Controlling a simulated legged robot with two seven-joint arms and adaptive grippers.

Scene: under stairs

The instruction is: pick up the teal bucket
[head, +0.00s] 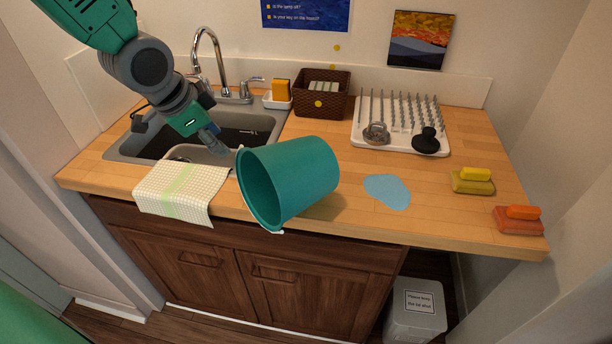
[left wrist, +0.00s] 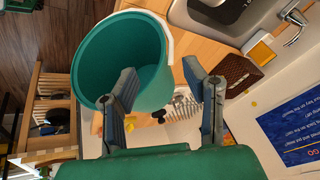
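The teal bucket (head: 305,170) lies tipped over at the counter's front edge, its mouth turned toward the lower left and its rim past the edge. I cannot tell whether its whole side touches the counter. My left gripper (head: 217,148) is just left of its upper rim, over the sink's front. In the left wrist view the fingers (left wrist: 160,70) are spread and empty. One finger overlaps the mouth of the bucket (left wrist: 100,60), the other is outside its rim; contact is not visible. A white handle shows along the rim. My right gripper is not in view.
A checked towel (head: 182,190) hangs over the front edge by the sink (head: 125,150). A blue puddle-like patch (head: 387,191) is right of the bucket.

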